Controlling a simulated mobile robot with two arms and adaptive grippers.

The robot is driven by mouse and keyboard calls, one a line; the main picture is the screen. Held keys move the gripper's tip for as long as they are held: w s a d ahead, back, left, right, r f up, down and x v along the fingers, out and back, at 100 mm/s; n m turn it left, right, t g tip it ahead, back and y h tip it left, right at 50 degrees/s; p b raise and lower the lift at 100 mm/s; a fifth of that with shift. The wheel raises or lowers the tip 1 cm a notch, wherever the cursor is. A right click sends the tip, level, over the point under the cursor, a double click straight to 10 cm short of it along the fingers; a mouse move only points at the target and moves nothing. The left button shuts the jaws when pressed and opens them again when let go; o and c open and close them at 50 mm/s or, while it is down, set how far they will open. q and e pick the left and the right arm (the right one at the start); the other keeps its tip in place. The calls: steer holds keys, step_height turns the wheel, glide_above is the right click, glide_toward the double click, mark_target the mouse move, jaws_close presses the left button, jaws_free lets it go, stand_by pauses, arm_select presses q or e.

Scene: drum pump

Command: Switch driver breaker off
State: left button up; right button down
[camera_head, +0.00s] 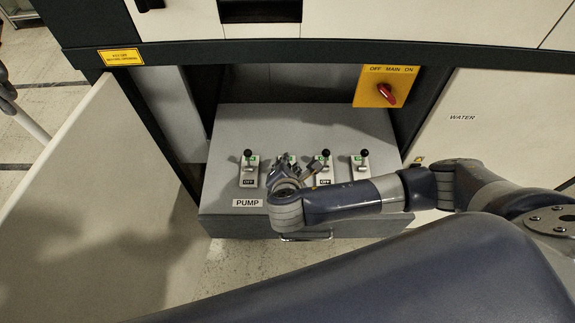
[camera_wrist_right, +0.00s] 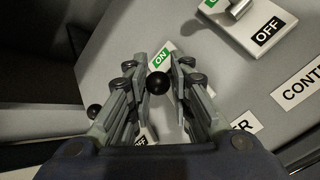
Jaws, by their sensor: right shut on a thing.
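A row of several breakers with black ball knobs sits on a grey panel marked PUMP in the head view. My right gripper (camera_head: 287,165) reaches over the second breaker from the left and hides most of it. In the right wrist view my right gripper (camera_wrist_right: 160,84) has its fingers closed on either side of that breaker's black knob (camera_wrist_right: 157,83). A green ON label (camera_wrist_right: 164,56) shows just beyond the knob. A nearby name label (camera_wrist_right: 246,122) shows only its end, "ER". The lever below the knob is hidden, so its exact position is unclear. My left gripper is not seen.
Neighbouring breakers stand close on both sides: one at the left (camera_head: 249,168), one at the right (camera_head: 324,168) and another further right (camera_head: 361,165). A yellow MAIN switch plate (camera_head: 372,90) with a red knob is above right. An open pale door (camera_head: 90,210) stands at the left.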

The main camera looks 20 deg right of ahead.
steer(key=shift+a, duration=0.15)
steer(key=c, duration=1.5)
jaws_free()
steer(key=shift+o, duration=0.2)
steer(key=shift+s, duration=0.1)
steer(key=v, duration=1.2)
